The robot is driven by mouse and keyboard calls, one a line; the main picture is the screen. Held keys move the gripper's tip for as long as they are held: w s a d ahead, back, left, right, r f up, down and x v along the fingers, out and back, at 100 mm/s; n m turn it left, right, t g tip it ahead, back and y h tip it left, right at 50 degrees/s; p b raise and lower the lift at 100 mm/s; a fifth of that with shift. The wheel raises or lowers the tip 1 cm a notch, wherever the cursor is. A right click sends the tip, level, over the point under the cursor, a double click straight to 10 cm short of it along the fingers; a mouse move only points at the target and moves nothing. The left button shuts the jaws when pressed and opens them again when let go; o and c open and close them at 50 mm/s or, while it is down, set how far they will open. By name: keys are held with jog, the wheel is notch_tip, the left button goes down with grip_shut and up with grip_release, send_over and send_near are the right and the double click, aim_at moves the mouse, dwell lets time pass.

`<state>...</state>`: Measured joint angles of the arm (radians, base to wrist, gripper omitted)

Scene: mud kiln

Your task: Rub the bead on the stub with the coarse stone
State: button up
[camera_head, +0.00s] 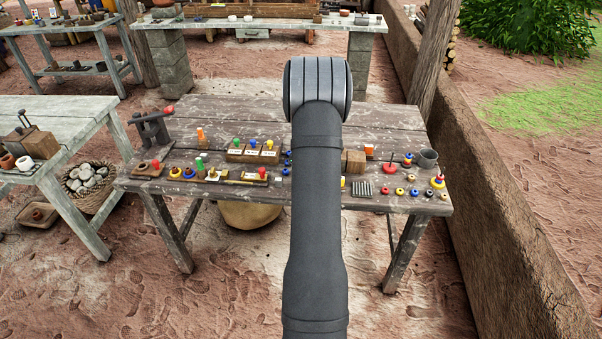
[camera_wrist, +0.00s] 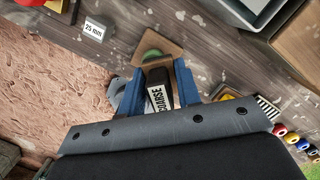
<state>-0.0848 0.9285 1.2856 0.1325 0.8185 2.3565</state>
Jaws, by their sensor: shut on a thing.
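In the wrist view my gripper (camera_wrist: 159,76) has its blue fingers closed on a dark block marked COARSE (camera_wrist: 157,97), the coarse stone. Just beyond the stone's end is a round green thing (camera_wrist: 151,54), likely the bead, over a small brown board (camera_wrist: 172,47). The stone and fingers partly hide it, and I cannot see a stub under it or tell whether the stone touches it. In the head view my arm covers the gripper, the stone and this spot.
The worktable (camera_head: 215,115) holds several coloured beads and pegs on both sides of my arm. A wooden block (camera_head: 354,161), a striped rack (camera_head: 362,188) and a grey cup (camera_head: 428,158) stand at right. A 25 mm label (camera_wrist: 95,29) lies left in the wrist view. The table's back is mostly clear.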

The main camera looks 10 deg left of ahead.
jog(key=shift+a, duration=1.15)
jog(key=shift+d+r, duration=0.1)
jog(key=shift+d, duration=1.2)
jog(key=shift+r, duration=4.05)
jog(key=shift+s+d+f+n, duration=0.2)
jog(key=shift+s+f+n, duration=0.2)
jog(key=shift+n, duration=0.2)
jog(key=s+d+f+n+g, duration=0.1)
jog(key=s+d+f+n, duration=0.1)
jog(key=n, duration=0.6)
jog(key=s+d+f+n+g, duration=0.1)
jog(key=s+d+f+n, duration=0.1)
jog(key=s+f+n, duration=0.2)
jog(key=s+d+f+n+h, duration=0.1)
jog(key=s+f+n, duration=0.3)
jog(key=s+n, duration=0.4)
jog(key=shift+s+d+n+g, duration=0.3)
jog(key=shift+d+n, duration=0.55)
jog(key=shift+n, duration=2.05)
jog(key=shift+w, duration=0.15)
